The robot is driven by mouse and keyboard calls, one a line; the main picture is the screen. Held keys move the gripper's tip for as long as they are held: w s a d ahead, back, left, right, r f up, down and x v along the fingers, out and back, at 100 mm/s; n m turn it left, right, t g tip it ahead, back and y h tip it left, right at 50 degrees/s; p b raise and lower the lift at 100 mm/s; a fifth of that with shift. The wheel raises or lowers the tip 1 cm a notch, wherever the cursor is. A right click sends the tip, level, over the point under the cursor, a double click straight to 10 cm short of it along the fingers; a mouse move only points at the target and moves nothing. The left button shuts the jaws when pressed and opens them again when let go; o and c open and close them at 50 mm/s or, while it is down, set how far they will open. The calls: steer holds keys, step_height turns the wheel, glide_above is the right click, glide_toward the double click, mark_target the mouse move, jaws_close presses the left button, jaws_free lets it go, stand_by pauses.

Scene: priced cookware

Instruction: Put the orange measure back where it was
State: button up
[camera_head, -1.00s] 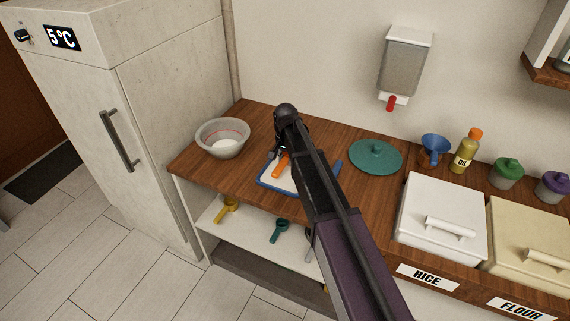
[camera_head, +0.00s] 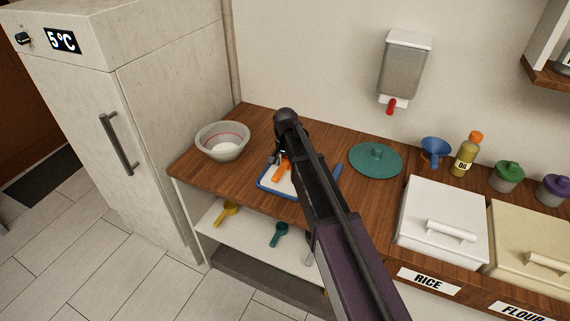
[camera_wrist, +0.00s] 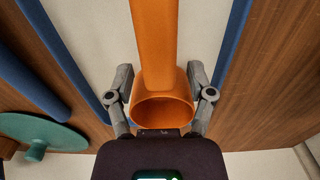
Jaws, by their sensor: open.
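The orange measure (camera_head: 282,172) is over the white tray with a blue rim (camera_head: 263,184) on the wooden counter. I cannot tell whether it rests on the tray. In the wrist view the measure (camera_wrist: 160,108) shows its cup mouth close to the camera, with its handle running away to the top. My gripper (camera_head: 275,158) is at the measure, partly hidden by my arm. In the wrist view my gripper (camera_wrist: 160,78) is open, with one finger on each side of the measure and small gaps between.
A grey bowl (camera_head: 223,147) stands left of the tray, a teal lid (camera_head: 375,160) to the right. Yellow (camera_head: 227,213) and teal (camera_head: 279,234) measures are at the shelf below. The white rice bin (camera_head: 440,205), blue funnel (camera_head: 435,150) and oil bottle (camera_head: 466,157) are farther right.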

mark_target(286, 162)
steer(key=shift+r, duration=0.1)
step_height(286, 162, up, 12)
steer(key=p, duration=1.2)
steer(key=shift+s, duration=0.1)
stand_by(0.9)
steer(key=s+d+n, duration=0.4)
steer(key=s+d, duration=1.8)
steer(key=d, duration=0.2)
